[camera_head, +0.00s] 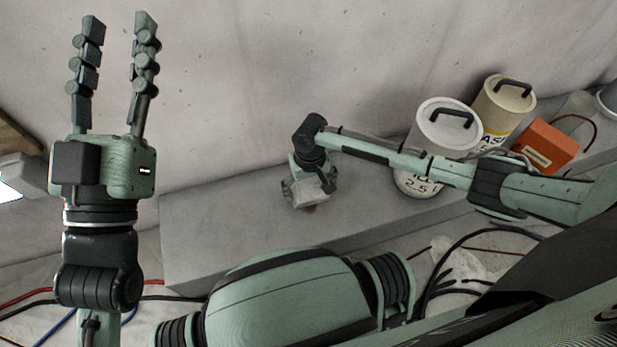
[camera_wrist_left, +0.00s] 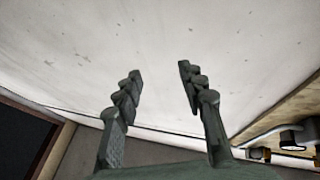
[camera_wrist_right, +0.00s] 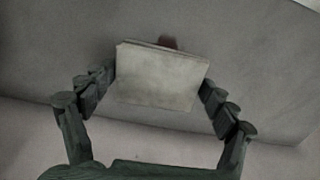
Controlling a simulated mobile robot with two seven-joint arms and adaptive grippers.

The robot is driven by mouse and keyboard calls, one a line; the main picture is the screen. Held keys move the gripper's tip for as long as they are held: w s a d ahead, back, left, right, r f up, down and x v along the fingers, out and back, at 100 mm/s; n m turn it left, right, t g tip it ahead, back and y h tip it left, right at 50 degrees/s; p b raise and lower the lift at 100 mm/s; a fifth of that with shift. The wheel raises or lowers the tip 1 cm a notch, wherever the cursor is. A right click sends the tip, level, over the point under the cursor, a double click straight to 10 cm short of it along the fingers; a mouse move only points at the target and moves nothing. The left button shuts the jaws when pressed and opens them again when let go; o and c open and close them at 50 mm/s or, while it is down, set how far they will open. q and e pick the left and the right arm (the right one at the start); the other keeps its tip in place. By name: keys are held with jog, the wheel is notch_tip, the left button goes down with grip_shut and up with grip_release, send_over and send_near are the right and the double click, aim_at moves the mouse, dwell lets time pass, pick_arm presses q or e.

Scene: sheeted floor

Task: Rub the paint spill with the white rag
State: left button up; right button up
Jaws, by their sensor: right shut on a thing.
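The white rag (camera_wrist_right: 158,78) is a folded pale block between the fingers of my right gripper (camera_wrist_right: 155,88), which is shut on it. In the head view the rag (camera_head: 309,190) is at the grey bench top, under my right gripper (camera_head: 311,196). A small dark red patch of the paint spill (camera_wrist_right: 168,43) shows just beyond the rag's far edge; a bit of red (camera_head: 311,209) also shows below it in the head view. The rag hides the rest. Whether it touches the surface is unclear. My left gripper (camera_head: 118,30) is raised, open and empty.
A grey bench (camera_head: 215,230) runs along the sheeted wall. Cables (camera_head: 30,305) and crumpled plastic (camera_head: 460,265) lie on the floor. The bench's left part is clear.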

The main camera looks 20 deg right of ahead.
aim_at(309, 189)
jog(key=shift+r+p, duration=0.35)
jog(key=shift+r, duration=0.05)
jog(key=shift+r+p, duration=0.4)
jog(key=shift+p, duration=0.05)
jog(key=shift+r, duration=0.15)
jog(key=shift+r+p, duration=0.3)
jog(key=shift+p, duration=0.25)
jog(key=shift+r, duration=0.25)
jog(key=shift+r+p, duration=0.2)
jog(key=shift+p, duration=0.35)
pick_arm(q)
jog(key=a+f+g+y, duration=0.3)
jog(key=a+f+g, duration=0.2)
jog(key=f, duration=0.4)
jog(key=s+a+f+g+y, duration=0.1)
jog(key=a+f+g+y, duration=0.2)
jog(key=f, duration=0.7)
jog(key=shift+s+a+f+g+p, duration=0.25)
jog(key=shift+a+g+p, duration=0.2)
jog(key=shift+a+g, duration=0.75)
pick_arm(e)
jog(key=shift+r, duration=0.4)
pick_arm(q)
jog(key=shift+d+r, duration=0.1)
jog(key=shift+d, duration=0.1)
